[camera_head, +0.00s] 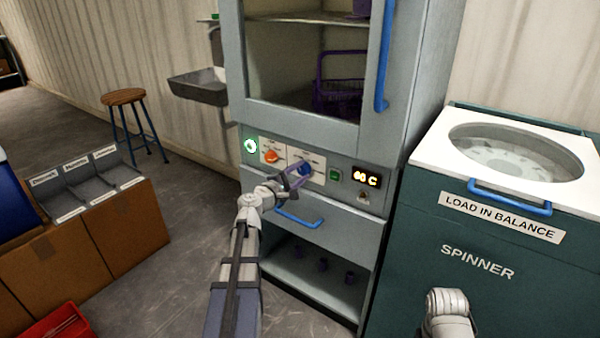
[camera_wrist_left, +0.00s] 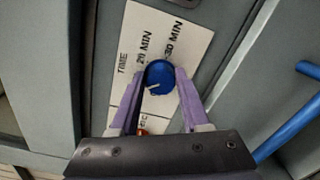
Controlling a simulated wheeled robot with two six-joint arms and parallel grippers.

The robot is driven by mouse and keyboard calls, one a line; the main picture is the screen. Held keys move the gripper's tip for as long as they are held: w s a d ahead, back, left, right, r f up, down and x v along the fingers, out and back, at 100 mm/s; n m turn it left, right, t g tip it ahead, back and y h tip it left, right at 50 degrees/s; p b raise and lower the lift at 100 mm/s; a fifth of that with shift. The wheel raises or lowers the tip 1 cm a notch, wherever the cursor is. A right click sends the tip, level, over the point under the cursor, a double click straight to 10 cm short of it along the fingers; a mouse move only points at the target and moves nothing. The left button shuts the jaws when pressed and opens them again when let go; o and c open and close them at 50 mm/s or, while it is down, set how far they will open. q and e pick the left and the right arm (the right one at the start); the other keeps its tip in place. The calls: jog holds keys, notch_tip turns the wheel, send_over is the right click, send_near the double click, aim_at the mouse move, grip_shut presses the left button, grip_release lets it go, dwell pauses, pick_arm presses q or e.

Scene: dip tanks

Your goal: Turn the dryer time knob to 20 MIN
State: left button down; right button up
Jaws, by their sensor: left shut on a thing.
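The dryer time knob is a round blue knob (camera_head: 305,169) on a white plate on the dryer's front. In the left wrist view the knob (camera_wrist_left: 159,73) sits between my two purple fingers, beside the printed words TIME, 20 MIN and 30 MIN. Its small white mark lies at the knob's lower left in that picture, away from the 20 MIN and 30 MIN words. My left gripper (camera_wrist_left: 156,92) is shut on the knob; in the head view this gripper (camera_head: 296,179) partly covers the plate. My right gripper is out of view.
An orange knob (camera_head: 271,157), a lit green button (camera_head: 251,146), a green switch (camera_head: 335,175) and a lit display (camera_head: 366,179) share the panel. A blue drawer handle (camera_head: 300,219) is below. The spinner (camera_head: 480,235) stands to the right.

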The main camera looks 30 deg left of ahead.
pick_arm(q)
jog(key=m, duration=0.3)
jog(key=shift+m, duration=0.3)
jog(key=m, duration=0.3)
jog(key=shift+d+f+m, duration=0.1)
jog(key=shift+f+m, duration=0.05)
jog(key=shift+m, duration=0.15)
jog(key=m, duration=0.5)
jog(key=shift+f+m+y, duration=0.1)
jog(key=shift+m+y, duration=0.2)
jog(key=shift+m, duration=0.3)
jog(key=shift+c, duration=1.8)
grip_release()
jog(key=s, duration=0.8)
jog(key=shift+a, duration=0.3)
jog(key=shift+w+d, duration=0.1)
